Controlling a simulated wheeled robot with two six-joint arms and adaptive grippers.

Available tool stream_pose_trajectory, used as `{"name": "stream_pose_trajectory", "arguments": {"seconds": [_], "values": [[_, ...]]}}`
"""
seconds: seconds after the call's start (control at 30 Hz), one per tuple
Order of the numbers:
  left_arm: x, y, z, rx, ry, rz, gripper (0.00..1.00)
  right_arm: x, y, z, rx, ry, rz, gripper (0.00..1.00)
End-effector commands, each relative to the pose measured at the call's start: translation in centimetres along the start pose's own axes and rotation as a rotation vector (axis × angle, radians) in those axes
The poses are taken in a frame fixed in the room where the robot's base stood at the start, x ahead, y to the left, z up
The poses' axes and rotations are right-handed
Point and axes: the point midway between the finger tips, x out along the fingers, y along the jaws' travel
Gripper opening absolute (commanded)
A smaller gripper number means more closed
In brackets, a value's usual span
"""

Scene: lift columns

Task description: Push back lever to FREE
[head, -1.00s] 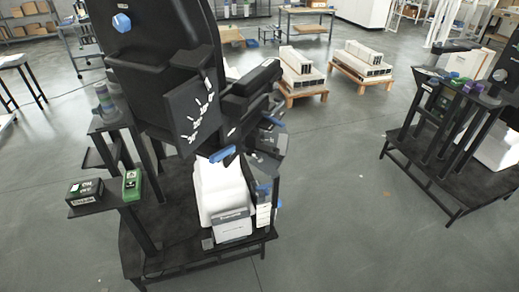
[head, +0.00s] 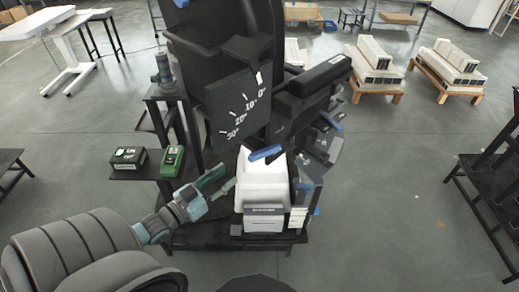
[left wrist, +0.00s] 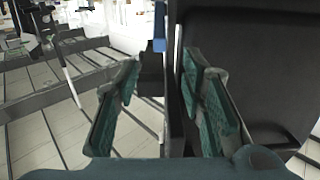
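A blue-handled lever (head: 265,153) sticks out beside the black chair, just above a white box-shaped part. I cannot tell whether it is the back lever, and no FREE mark is readable. My left gripper (head: 224,180) is left of the white part, below and left of that blue handle, and apart from it. In the left wrist view its two green-padded fingers (left wrist: 160,72) are spread with nothing clamped. A blue tab (left wrist: 160,30) on a dark upright piece shows beyond and between the fingertips. My right gripper is in neither view.
A dial plate (head: 240,108) with angle marks hangs on the chair's side. A dark armrest (head: 318,77) reaches out to the right. A green box (head: 173,160) and a black box (head: 129,157) sit on a side shelf left of my gripper. More blue handles (head: 332,122) lie right.

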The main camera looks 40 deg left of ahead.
Motion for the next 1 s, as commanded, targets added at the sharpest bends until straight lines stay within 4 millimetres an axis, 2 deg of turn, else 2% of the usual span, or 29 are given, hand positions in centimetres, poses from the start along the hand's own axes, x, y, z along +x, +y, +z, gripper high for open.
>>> {"name": "stream_pose_trajectory", "arguments": {"seconds": [0.03,0.2,0.4,0.53,0.8,1.0], "values": [[0.8,0.1,-0.4,-0.002,0.014,0.008,0.37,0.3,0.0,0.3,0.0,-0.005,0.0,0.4],[4.5,0.0,0.0,-0.003,0.013,0.003,0.37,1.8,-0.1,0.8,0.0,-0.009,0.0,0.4],[9.6,-0.2,0.4,-0.001,0.01,-0.002,0.37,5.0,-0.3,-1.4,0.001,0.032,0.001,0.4],[11.9,-0.1,0.2,-0.001,0.009,-0.002,0.37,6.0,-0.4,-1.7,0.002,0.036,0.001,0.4],[13.7,-1.0,0.3,-0.002,0.026,-0.018,0.37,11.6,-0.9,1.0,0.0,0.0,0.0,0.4],[14.5,-0.8,0.2,-0.004,0.022,-0.014,0.37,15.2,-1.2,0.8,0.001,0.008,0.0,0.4]]}}
